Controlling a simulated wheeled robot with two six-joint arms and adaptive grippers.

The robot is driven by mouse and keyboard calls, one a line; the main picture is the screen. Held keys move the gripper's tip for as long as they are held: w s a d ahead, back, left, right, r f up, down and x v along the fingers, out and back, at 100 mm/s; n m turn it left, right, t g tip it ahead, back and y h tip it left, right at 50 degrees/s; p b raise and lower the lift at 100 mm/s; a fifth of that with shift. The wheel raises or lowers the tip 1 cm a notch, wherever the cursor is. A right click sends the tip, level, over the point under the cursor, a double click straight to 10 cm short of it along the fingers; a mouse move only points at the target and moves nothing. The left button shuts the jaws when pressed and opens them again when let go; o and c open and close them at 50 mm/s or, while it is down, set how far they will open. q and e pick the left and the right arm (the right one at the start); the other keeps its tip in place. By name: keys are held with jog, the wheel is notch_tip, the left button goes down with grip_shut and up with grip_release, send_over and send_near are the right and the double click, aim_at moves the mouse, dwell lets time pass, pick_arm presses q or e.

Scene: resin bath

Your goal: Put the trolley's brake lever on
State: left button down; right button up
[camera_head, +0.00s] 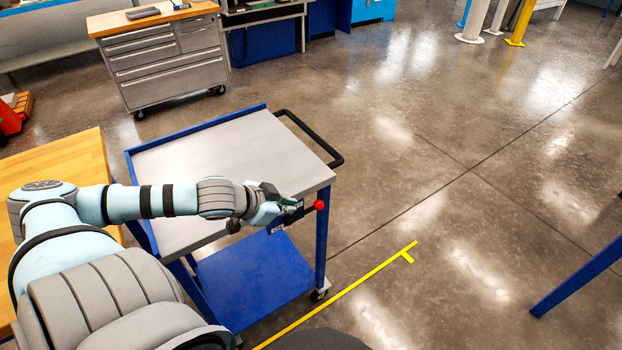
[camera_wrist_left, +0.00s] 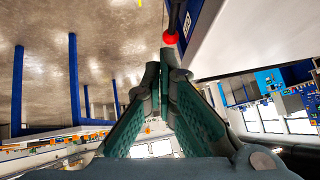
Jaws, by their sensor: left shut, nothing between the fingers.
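The trolley (camera_head: 250,150) has a grey top, blue frame and blue lower shelf. Its brake lever is on the near-right end, and a red knob (camera_head: 319,204) shows at its tip. In the left wrist view the red knob (camera_wrist_left: 170,39) sits on a dark rod, just beyond my fingertips. My left gripper (camera_head: 283,202) is shut and empty at the trolley's near edge, left of the knob and apart from it. The left wrist view shows its fingertips (camera_wrist_left: 166,62) together. Part of the lever and its label plate is hidden behind the gripper. My right gripper is not in view.
A black push handle (camera_head: 318,140) sticks out from the trolley's right side. A wooden-topped table (camera_head: 70,155) stands close on the left. A grey drawer cabinet (camera_head: 160,55) is behind. A yellow floor line (camera_head: 350,286) runs near the trolley.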

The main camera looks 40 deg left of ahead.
pick_arm(q)
jog(key=r, duration=0.1)
jog(key=w+r, duration=0.2)
jog(key=shift+a+h, duration=0.3)
jog(key=b, duration=0.9)
send_over(318, 206)
jog(key=s, duration=0.3)
notch_tip(318, 206, down, 8)
notch_tip(318, 206, down, 2)
jog(key=shift+f+b, duration=0.1)
jog(key=shift+b, duration=0.45)
jog(key=shift+a+f, duration=0.15)
jog(key=shift+f, duration=0.25)
